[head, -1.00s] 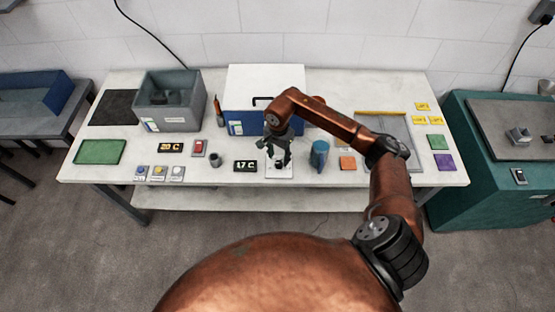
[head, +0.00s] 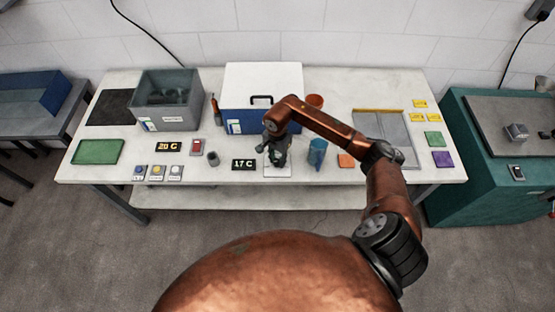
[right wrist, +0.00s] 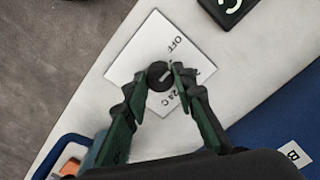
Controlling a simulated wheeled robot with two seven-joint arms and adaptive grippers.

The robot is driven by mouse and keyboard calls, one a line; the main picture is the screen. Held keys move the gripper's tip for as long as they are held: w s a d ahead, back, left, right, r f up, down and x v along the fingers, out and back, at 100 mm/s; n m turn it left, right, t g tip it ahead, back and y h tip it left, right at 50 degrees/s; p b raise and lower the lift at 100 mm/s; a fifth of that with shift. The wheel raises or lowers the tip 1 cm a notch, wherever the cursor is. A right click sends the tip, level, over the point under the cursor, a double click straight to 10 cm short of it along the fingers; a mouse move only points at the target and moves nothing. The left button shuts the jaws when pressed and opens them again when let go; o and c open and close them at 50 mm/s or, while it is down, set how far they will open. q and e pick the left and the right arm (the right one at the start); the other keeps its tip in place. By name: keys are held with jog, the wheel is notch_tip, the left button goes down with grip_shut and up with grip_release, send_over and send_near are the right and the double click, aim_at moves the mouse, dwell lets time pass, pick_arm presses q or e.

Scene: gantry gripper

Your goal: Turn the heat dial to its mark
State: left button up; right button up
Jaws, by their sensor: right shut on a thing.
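The heat dial (right wrist: 160,76) is a small dark round knob with a light pointer line on a white plate (right wrist: 150,46). The plate carries the marks OFF and 24 C; another label is partly hidden by a finger. In the head view the plate (head: 277,172) lies near the table's front edge, and the dial is hidden by the gripper. My right gripper (right wrist: 159,79) points down over the plate, its two fingers shut on the dial from both sides. It also shows in the head view (head: 275,160). My left gripper is not in view.
A black 17 C display (head: 244,164) stands just left of the plate, and a 20 C display (head: 169,147) farther left. A blue cup (head: 317,152) stands close on the right. A blue and white box (head: 263,90) stands behind.

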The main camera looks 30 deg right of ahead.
grip_shut()
jog(key=m+b, duration=0.1)
jog(key=m, duration=0.3)
jog(key=shift+m, duration=0.3)
jog(key=m, duration=0.3)
jog(key=shift+m, duration=0.3)
jog(key=m, duration=1)
jog(key=shift+r, duration=0.1)
jog(key=m+p, duration=0.1)
jog(key=m, duration=0.3)
jog(key=shift+m+p, duration=0.3)
jog(key=shift+p, duration=0.05)
jog(key=m+p, duration=0.1)
jog(key=m, duration=0.3)
jog(key=shift+m+p, duration=0.3)
jog(key=shift+p, duration=0.05)
jog(key=m+p, duration=0.2)
jog(key=m, duration=0.2)
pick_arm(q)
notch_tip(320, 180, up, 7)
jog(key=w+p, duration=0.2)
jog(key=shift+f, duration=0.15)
pick_arm(e)
jog(key=shift+w+m, duration=0.1)
jog(key=shift+m, duration=2.2)
